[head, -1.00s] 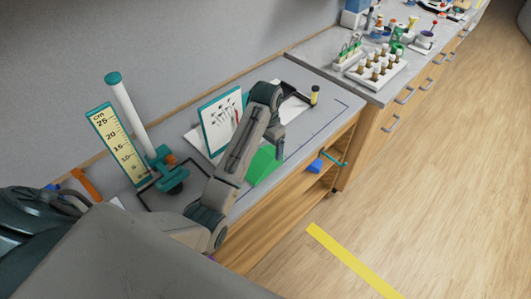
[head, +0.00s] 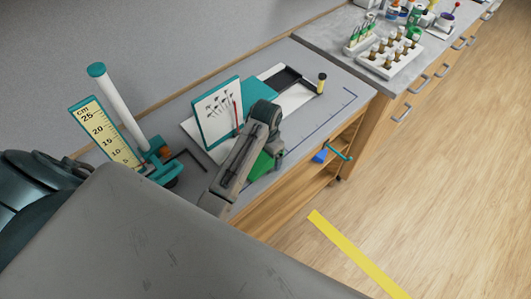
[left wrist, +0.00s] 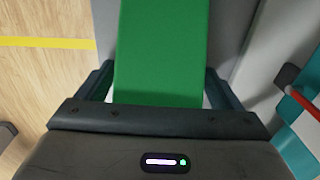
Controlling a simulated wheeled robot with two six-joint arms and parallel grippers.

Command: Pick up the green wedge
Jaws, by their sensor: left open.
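The green wedge (head: 262,166) lies on the grey bench top near its front edge, partly hidden behind my left arm in the head view. My left gripper (head: 272,158) is over it, pointing down. In the left wrist view the wedge (left wrist: 161,50) runs up the middle of the picture, between the two spread fingers of the left gripper (left wrist: 159,74). A gap shows on each side of it low in the picture. The gripper is open and holds nothing. I cannot tell how deep the fingers reach beside the wedge. My right gripper is not in view.
A teal-framed picture board (head: 217,112) stands just behind my arm. A white tube on a teal stand (head: 118,98) and a cm scale (head: 105,134) are to the left. A small black-and-yellow post (head: 321,84) stands at the back right. The bench's right front is clear.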

